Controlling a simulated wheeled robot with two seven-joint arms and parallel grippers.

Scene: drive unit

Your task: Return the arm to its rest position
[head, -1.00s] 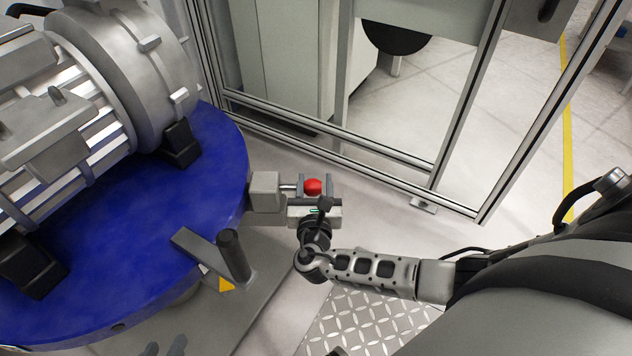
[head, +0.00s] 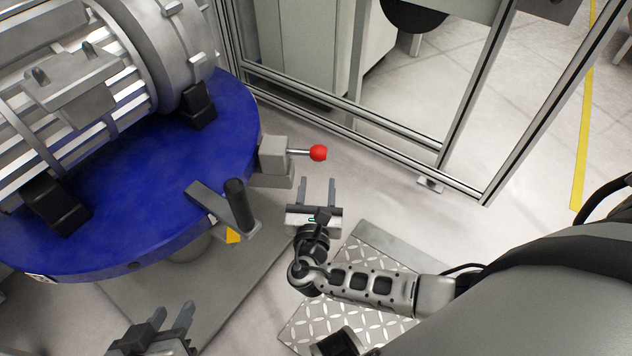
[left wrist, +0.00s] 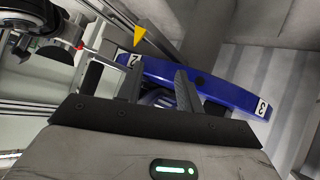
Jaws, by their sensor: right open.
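My right gripper (head: 317,184) is open and empty in the head view. Its two fingers point up the picture, below and apart from the red ball knob (head: 318,153). The knob sits on a thin metal rod from a grey block (head: 274,155) at the edge of the blue round table (head: 150,190). My left gripper (head: 174,313) is at the lower left, below the blue table in the picture, with its fingers apart and nothing between them. In the left wrist view its fingers (left wrist: 136,82) are spread, with the blue table's rim (left wrist: 220,92) beyond them.
A large grey motor (head: 100,70) stands on the blue table. A dark-gripped handle (head: 237,203) sticks out from the table's front. An aluminium-framed fence (head: 350,105) runs behind. A tread plate (head: 320,315) lies under my right arm. Bare floor lies right of the knob.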

